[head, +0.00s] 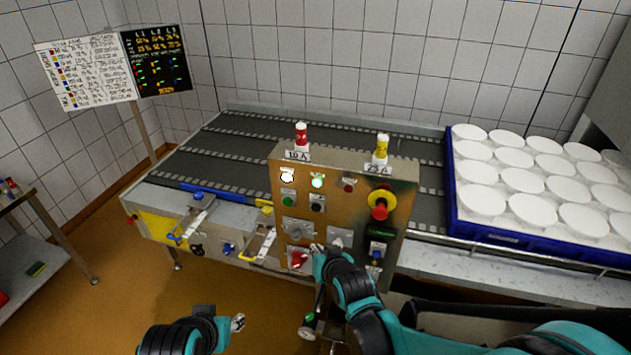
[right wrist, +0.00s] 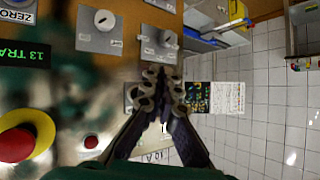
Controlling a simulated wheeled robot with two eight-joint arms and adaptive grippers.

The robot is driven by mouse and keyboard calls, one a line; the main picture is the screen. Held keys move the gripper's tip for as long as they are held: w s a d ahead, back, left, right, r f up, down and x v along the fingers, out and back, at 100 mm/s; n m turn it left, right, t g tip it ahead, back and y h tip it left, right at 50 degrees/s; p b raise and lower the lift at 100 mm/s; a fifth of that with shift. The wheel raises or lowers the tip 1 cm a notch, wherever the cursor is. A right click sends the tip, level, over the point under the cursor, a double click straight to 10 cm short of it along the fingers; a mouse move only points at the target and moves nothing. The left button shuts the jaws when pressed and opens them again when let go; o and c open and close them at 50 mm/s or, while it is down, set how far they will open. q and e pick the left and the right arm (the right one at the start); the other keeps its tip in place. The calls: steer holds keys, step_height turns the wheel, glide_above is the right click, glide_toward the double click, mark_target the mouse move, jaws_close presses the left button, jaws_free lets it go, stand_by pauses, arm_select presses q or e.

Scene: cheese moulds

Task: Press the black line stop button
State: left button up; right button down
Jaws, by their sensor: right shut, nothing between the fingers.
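The black button (head: 317,203) sits on a light plate on the brown control panel (head: 270,190), right of a green button (head: 288,196) and below a lit green lamp (head: 317,181). It shows clear of the gripper in the head view. My right gripper (head: 320,250) is low in front of the panel. In the right wrist view my right gripper (right wrist: 161,78) is shut and empty, its fingers covering part of the panel; I cannot make out the black button there. My left gripper (head: 237,322) is low at the front, away from the panel; its jaws are unclear.
A red mushroom button on a yellow ring (head: 380,203) is at the panel's right, also in the right wrist view (right wrist: 17,140). Selector knobs (head: 298,228) sit below the black button. Behind are a conveyor (head: 235,140) and a blue tray (head: 490,233) of white moulds.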

mark_target(316, 207)
arm_select(q)
step_height(316, 207, up, 4)
steer(key=shift+f+p, duration=0.1)
steer(key=shift+p, duration=1.05)
arm_select(e)
steer(key=shift+t+y, duration=0.3)
steer(key=shift+y, duration=0.1)
steer(key=a, duration=0.1)
steer(key=w+a+r, duration=0.1)
steer(key=a+r, duration=0.1)
steer(key=shift+w+a, duration=0.25)
steer(key=shift+w, duration=0.1)
arm_select(q)
steer(key=shift+r, duration=0.25)
arm_select(e)
steer(key=w+d, duration=0.2)
steer(key=w, duration=0.6)
steer(key=shift+w+d, duration=0.2)
steer(key=shift+d, duration=0.2)
